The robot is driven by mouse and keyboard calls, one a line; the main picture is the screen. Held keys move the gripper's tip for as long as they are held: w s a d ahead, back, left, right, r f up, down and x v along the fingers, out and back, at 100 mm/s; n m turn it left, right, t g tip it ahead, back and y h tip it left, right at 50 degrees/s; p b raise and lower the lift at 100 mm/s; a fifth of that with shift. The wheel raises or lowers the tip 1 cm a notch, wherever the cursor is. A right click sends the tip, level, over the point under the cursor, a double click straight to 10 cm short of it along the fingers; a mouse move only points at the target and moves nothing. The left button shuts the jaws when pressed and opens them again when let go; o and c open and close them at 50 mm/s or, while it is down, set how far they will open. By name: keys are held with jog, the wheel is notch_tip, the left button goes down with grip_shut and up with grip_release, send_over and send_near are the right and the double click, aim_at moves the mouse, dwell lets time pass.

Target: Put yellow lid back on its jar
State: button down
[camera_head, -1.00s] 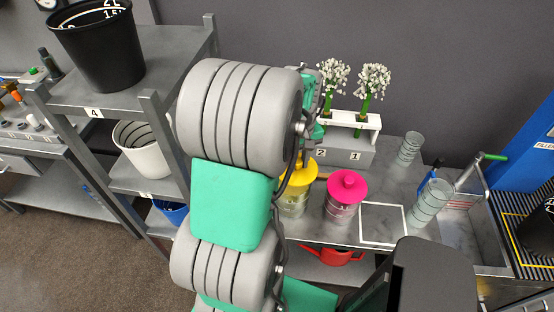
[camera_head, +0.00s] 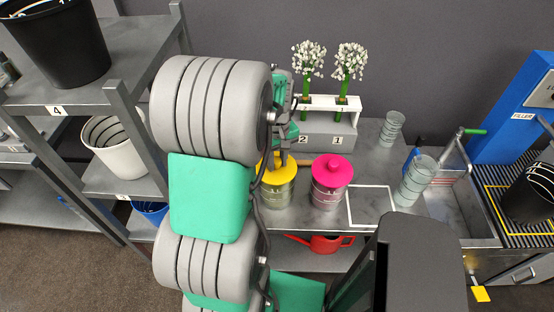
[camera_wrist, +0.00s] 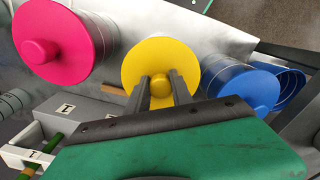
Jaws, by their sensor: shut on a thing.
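The yellow lid (camera_wrist: 145,58) is a round disc with a ball knob. In the wrist view my gripper (camera_wrist: 160,85) is shut on the knob, one finger on each side. In the head view the yellow lid (camera_head: 278,175) sits at the top of its clear ribbed jar (camera_head: 278,193) on the metal table. My arm hides its left part. The lid looks level on the jar's mouth; whether it is fully seated I cannot tell. In the head view my gripper is largely hidden behind my arm.
The pink-lidded jar (camera_head: 332,180) stands close to the right, and a blue-lidded jar (camera_wrist: 240,90) is on the other side in the wrist view. A grey block with a flower rack (camera_head: 325,135) stands behind. A white square outline (camera_head: 371,206) on the table is empty.

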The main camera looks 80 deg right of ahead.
jog(key=c, duration=1.1)
grip_release()
jog(key=shift+o, duration=0.2)
notch_tip(320, 180, up, 8)
jog(key=shift+f+b, duration=0.1)
jog(key=shift+b, duration=0.55)
notch_tip(320, 180, up, 6)
jog(key=p, duration=0.4)
jog(key=shift+s+d, duration=0.1)
